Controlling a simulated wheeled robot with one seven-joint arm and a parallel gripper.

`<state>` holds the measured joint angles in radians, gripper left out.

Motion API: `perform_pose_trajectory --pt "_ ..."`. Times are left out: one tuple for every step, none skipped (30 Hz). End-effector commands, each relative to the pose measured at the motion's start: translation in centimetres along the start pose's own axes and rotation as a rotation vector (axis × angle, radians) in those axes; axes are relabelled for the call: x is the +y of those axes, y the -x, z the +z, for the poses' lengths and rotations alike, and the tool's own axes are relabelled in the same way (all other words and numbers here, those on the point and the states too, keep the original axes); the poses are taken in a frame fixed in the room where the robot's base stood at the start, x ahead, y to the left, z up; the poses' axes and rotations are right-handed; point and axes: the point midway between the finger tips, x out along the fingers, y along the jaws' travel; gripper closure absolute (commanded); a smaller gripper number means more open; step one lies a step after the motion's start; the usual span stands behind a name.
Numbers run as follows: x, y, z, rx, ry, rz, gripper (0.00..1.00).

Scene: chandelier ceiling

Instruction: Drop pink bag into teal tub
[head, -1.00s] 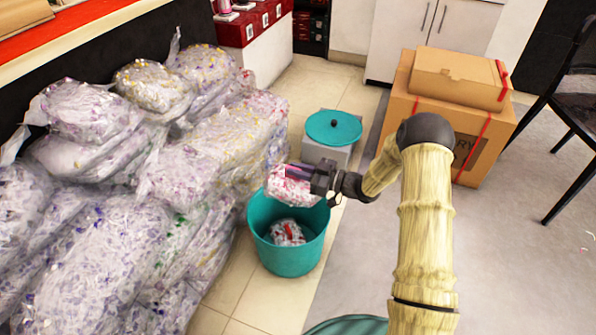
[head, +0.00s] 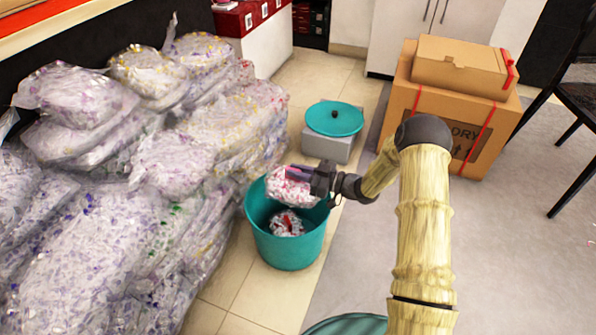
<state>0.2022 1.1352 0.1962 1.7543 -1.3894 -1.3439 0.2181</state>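The teal tub (head: 287,252) stands on the tiled floor in the middle of the head view, its top open. A red and white bag (head: 286,223) lies inside it. My gripper (head: 302,175) is at the tub's upper rim, reaching in from the right. It is shut on a pinkish-white bag (head: 290,188), which hangs over the back part of the tub's opening. The fingers partly cover the bag's top. I cannot tell whether the held bag touches the rim.
Large clear bags of shredded paper (head: 110,210) are piled on the left, close to the tub. A teal lid (head: 334,118) lies on a grey box (head: 330,147) behind the tub. Cardboard boxes (head: 455,110) stand at the back right. The grey floor (head: 520,260) at right is clear.

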Motion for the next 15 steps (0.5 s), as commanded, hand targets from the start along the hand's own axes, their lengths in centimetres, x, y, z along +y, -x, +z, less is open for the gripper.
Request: perform_pose_trajectory --pt "0.01 -0.01 -0.06 0.001 0.0 0.0 0.78" --pt "0.01 -0.01 -0.05 0.001 0.0 0.0 0.72" --pt "0.01 -0.01 -0.05 0.001 0.0 0.0 0.64" --pt "0.01 -0.01 -0.05 0.001 0.0 0.0 0.6" --pt "0.01 -0.01 -0.05 0.001 0.0 0.0 0.6" --pt "0.01 -0.01 -0.04 0.001 0.0 0.0 0.6" --pt "0.01 -0.01 -0.04 0.0 0.0 0.0 0.6" --pt "0.01 -0.01 -0.04 0.0 0.0 0.0 0.6" --pt "0.01 -0.01 -0.03 0.0 0.0 0.0 0.6" --pt "0.01 0.0 -0.03 0.0 0.0 0.0 0.6" --pt "0.0 0.01 0.02 -0.001 0.0 0.0 0.6" --pt "0.0 0.04 0.01 -0.001 -0.001 0.0 0.6" --pt "0.01 0.1 -0.01 -0.001 -0.001 0.001 0.6" --pt "0.02 0.2 -0.03 -0.001 -0.001 0.001 0.6" --pt "0.04 0.39 -0.07 -0.001 -0.001 0.001 0.6"
